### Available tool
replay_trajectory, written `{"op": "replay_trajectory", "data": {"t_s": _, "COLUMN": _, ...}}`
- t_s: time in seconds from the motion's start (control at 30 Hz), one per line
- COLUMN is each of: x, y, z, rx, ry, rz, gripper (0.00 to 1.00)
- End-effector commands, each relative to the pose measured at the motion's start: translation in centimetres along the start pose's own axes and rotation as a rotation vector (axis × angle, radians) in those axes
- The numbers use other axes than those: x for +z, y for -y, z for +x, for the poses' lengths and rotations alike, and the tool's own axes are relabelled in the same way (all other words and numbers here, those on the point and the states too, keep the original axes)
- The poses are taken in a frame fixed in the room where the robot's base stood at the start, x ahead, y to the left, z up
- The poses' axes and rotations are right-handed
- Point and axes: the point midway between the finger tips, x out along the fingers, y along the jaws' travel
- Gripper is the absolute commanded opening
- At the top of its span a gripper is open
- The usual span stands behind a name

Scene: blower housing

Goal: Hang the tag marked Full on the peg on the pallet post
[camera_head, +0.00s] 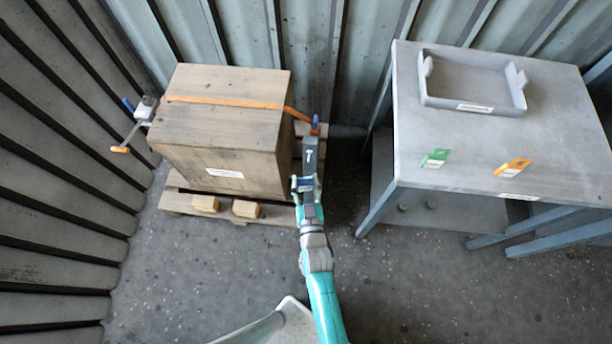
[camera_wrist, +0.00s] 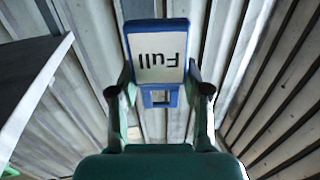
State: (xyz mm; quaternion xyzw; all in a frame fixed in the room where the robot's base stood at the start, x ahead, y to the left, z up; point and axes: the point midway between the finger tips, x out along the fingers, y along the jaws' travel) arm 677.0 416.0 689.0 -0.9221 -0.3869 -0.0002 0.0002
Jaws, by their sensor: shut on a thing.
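My gripper (camera_head: 305,184) is shut on the blue-framed tag (camera_wrist: 158,52), whose white face reads Full, upside down in the wrist view. The fingers hold the tag at its slotted end, and its face stands out beyond them. In the head view only a small blue and white part of the tag (camera_head: 303,183) shows. A dark grey upright post (camera_head: 311,145) stands at the right side of the pallet, just beyond my gripper. A small pale mark, perhaps the peg (camera_head: 310,154), shows on it. I cannot tell whether tag and post touch. The wrist view shows no peg.
A wooden crate (camera_head: 220,130) with an orange strap sits on the pallet (camera_head: 175,203), left of my gripper. The grey table (camera_head: 450,150) at right holds a tray (camera_head: 470,106), a green tag (camera_head: 436,158) and an orange tag (camera_head: 513,167). Floor between is clear.

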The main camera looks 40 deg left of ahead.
Motion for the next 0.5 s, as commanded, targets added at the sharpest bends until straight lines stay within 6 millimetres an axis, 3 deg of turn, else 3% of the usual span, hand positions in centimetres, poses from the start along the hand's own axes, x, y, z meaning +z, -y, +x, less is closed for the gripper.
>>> {"op": "replay_trajectory", "data": {"t_s": 0.5, "x": 0.2, "y": -0.7, "z": 2.6, "rx": 0.001, "ry": 0.000, "rz": -0.001, "gripper": 0.24}}
